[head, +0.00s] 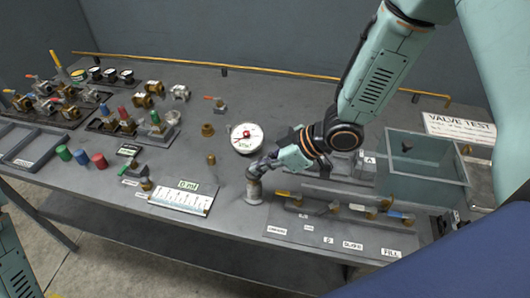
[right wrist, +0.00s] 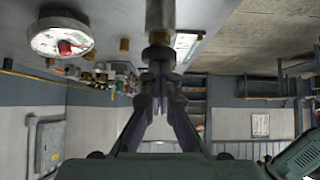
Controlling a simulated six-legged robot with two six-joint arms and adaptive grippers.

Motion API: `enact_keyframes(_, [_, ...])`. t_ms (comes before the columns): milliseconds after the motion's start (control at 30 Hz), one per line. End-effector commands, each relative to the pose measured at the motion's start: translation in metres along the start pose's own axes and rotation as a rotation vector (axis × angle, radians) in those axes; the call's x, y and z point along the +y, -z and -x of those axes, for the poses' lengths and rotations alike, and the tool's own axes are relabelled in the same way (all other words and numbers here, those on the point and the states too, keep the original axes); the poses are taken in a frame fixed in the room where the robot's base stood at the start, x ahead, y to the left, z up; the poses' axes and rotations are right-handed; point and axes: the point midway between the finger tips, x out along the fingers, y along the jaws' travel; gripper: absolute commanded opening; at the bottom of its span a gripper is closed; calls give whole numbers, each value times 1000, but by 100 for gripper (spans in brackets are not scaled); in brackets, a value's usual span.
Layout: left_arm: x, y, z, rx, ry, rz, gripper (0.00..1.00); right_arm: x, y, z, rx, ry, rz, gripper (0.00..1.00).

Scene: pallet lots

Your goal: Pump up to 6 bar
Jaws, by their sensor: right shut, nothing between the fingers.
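A round white pressure gauge (head: 246,138) with a red centre stands on the bench; its reading is too small to tell. It also shows upside down in the right wrist view (right wrist: 60,40). Left of my right gripper's arm, a grey upright post (head: 254,188), apparently the pump, stands on the bench. In the right wrist view the post (right wrist: 159,18) ends in a dark knob (right wrist: 158,54). My right gripper (head: 260,168) is shut and empty, its fingertips at the knob; I cannot tell whether they touch. My left gripper is out of view.
A valve manifold (head: 345,200) with coloured handles lies to the right, before a clear tank (head: 428,170). A water-level scale card (head: 183,197) lies left of the post. Coloured cylinders (head: 81,157) and several valves fill the left. A yellow rail (head: 300,75) runs along the back.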

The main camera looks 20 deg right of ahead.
Motion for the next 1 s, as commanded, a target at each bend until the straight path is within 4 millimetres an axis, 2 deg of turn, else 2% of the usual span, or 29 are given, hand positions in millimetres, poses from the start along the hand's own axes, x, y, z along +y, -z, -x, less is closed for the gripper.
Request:
enact_keyframes(133, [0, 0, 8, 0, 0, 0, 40, -2, 3, 4, -12, 3, -2, 0])
enact_keyframes(500, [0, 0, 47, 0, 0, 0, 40, -3, 37, 29, -4, -5, 0, 0])
enact_keyframes(667, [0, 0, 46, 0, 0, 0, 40, -2, 35, 52, 2, -9, -7, 0])
enact_keyframes(1000, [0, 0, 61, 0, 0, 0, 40, -2, 36, 95, 3, -9, -6, 0])
